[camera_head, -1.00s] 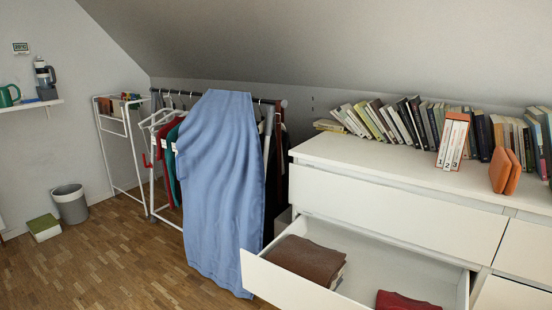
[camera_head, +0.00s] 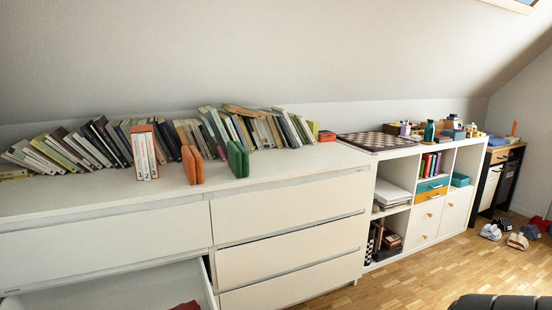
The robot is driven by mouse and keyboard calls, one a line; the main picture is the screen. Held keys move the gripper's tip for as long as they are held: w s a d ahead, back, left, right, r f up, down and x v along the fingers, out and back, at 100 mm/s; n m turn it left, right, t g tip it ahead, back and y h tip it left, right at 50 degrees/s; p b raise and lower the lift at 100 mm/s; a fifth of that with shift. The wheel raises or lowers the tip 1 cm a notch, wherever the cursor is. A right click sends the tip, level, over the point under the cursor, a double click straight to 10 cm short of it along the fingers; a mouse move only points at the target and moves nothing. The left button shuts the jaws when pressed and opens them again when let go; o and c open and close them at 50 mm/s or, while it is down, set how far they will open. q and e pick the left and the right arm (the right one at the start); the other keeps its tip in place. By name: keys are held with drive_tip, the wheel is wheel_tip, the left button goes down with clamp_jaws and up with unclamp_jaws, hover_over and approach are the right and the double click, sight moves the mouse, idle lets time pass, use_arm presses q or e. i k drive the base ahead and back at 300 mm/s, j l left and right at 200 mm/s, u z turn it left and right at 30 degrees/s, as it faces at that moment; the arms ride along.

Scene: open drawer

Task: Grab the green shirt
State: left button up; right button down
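No green shirt shows in the current head view. The white dresser (camera_head: 285,222) fills the left and middle, and its open drawer (camera_head: 120,288) is at the bottom left. A bit of red cloth (camera_head: 186,306) shows in that drawer, cut off by the frame's lower edge. Neither of my grippers is in view.
Shoes (camera_head: 517,241) lie on the wooden floor. A dark ribbed thing (camera_head: 500,303), unidentified, is at bottom right.

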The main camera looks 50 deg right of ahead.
sight(238, 158)
drive_tip(key=z, duration=1.25)
drive_tip(key=i+l, duration=0.2)
drive_tip(key=i+l+u, duration=0.15)
drive_tip(key=l, duration=0.25)
drive_tip(key=i+l, duration=0.15)
drive_tip(key=l, duration=0.2)
drive_tip(key=i+l+u, duration=0.1)
drive_tip(key=l, duration=0.2)
drive_tip(key=i+l+u, duration=0.1)
drive_tip(key=l, duration=0.25)
drive_tip(key=i+l, duration=0.25)
drive_tip(key=l, duration=0.15)
